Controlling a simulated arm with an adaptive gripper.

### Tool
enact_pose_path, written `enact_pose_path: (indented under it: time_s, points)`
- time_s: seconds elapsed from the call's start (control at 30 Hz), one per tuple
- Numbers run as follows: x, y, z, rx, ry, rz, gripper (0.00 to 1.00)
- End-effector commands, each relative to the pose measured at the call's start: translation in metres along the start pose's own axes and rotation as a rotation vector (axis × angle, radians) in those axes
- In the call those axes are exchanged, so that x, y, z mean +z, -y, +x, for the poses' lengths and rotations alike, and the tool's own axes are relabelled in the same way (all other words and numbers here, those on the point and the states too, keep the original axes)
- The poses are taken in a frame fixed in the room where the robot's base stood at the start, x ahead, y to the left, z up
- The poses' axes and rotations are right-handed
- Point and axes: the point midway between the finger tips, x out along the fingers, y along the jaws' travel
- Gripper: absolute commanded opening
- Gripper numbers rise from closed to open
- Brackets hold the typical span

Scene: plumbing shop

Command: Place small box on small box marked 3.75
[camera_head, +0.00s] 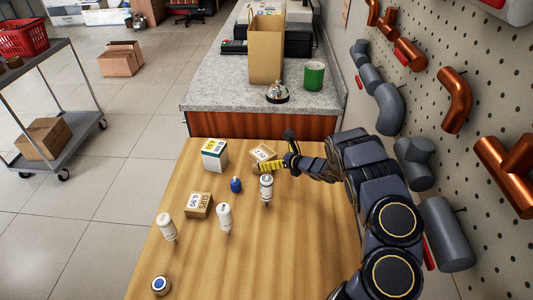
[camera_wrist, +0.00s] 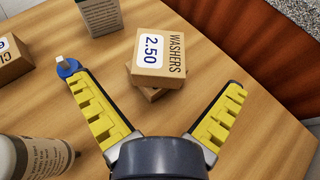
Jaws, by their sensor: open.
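A small brown box labelled WASHERS 2.50 (camera_head: 263,152) lies flat on the wooden table's far part. In the wrist view this washers box (camera_wrist: 160,55) rests on a second small brown box (camera_wrist: 150,93), turned a little against it; only the lower one's edge shows and its marking is hidden. No 3.75 label is readable. My gripper (camera_wrist: 156,80) is open and empty, its yellow fingers spread either side of the stack. In the head view my gripper (camera_head: 276,151) is beside the stack, at its right.
The blue one (camera_wrist: 67,67) is close to my left fingertip. The table's right front is clear.

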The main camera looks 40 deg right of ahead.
Motion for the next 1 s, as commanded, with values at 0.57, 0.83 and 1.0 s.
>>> enact_pose_path:
  time_s: [0.57,0.83,1.0]
  points:
    - [0.000,0.000,-0.061,0.000,-0.001,-0.001,1.00]
    - [0.028,0.029,-0.064,-0.194,-0.135,0.160,1.00]
    - [0.097,0.050,-0.095,-0.575,-0.159,0.529,1.00]
